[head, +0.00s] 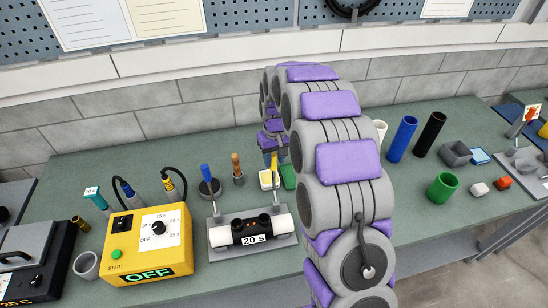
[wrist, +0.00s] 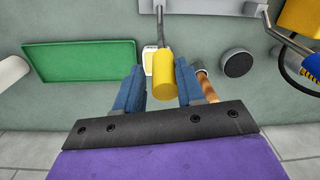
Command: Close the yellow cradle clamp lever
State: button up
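The cradle (head: 225,237) is a grey plate with two white end blocks and a black body labelled "20 S". It stands centre front of the bench in the head view. Its yellow clamp lever (head: 274,162) stands up at the right end on a metal rod. In the wrist view the yellow handle (wrist: 187,80) shows between my gripper's (wrist: 163,76) two blue fingers, closer to the right one. The fingers are apart; I cannot tell whether either touches the handle. In the head view my arm and wrist hide most of the gripper. A blue-handled lever (head: 206,172) stands at the cradle's left end.
A yellow timer box (head: 150,240) showing "OFF" stands left of the cradle. A green tray (wrist: 85,62), a small white dish (wrist: 149,62), a wooden-handled tool (wrist: 206,90) and a round black object (wrist: 237,63) lie close to the gripper. Several cups and tubes stand to the right.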

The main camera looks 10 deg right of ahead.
jog(key=shift+a, duration=0.35)
jog(key=c, duration=0.5)
jog(key=shift+c, duration=0.5)
jog(key=shift+d, duration=0.1)
grip_shut()
